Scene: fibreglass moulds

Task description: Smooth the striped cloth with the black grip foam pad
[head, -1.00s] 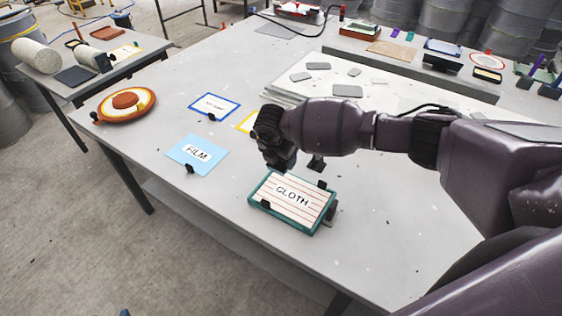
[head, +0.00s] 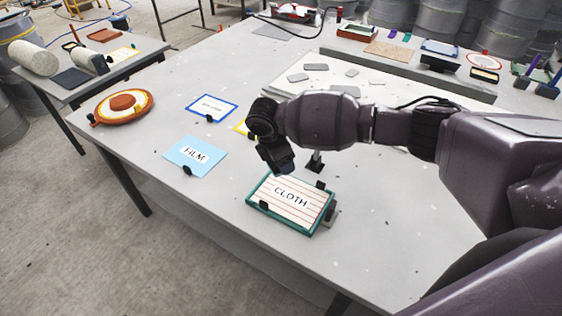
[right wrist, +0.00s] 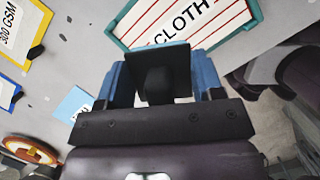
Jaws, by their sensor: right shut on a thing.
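The striped cloth (head: 280,210) is white with red lines and a CLOTH label. It lies in a teal frame with black clips near the table's front edge. It also shows at the top of the right wrist view (right wrist: 215,35). My right gripper (head: 285,169) is just above the cloth's far edge. In the right wrist view its blue fingers are shut on the black grip foam pad (right wrist: 162,72), by the pad's dark grip. The pad's flat face overlaps the cloth's edge in that view; whether it touches the cloth I cannot tell. My left gripper is not in view.
A blue FILM card (head: 190,157), a blue-framed card (head: 212,107) and an orange-and-white round mould (head: 123,106) lie to the left. A white board (head: 400,95) with grey pieces lies behind my right arm.

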